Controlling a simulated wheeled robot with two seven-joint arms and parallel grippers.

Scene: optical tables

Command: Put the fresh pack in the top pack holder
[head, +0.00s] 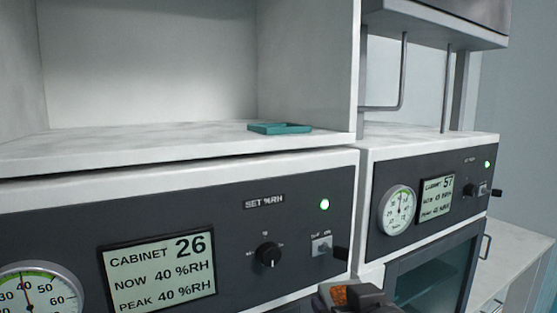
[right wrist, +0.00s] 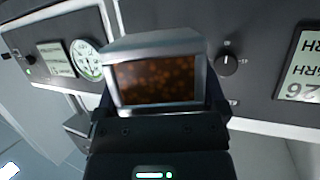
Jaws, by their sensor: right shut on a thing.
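A pack with a grey frame and a window of orange-brown beads (right wrist: 158,82) fills the middle of the right wrist view. My right gripper (right wrist: 160,108) is shut on it, with a dark finger at each side. In the head view the gripper and part of the pack (head: 341,296) show at the bottom edge, in front of the cabinet 26 panel. The rest of the pack is cut off there. I cannot make out a pack holder in either view. My left gripper is not in view.
A shallow teal tray (head: 280,128) lies on the white shelf above cabinet 26 (head: 160,268). Cabinet 57 (head: 438,200), with a dark glass door (head: 435,275), stands to the right. Dark switch handles stick out from both panels. The shelf is otherwise clear.

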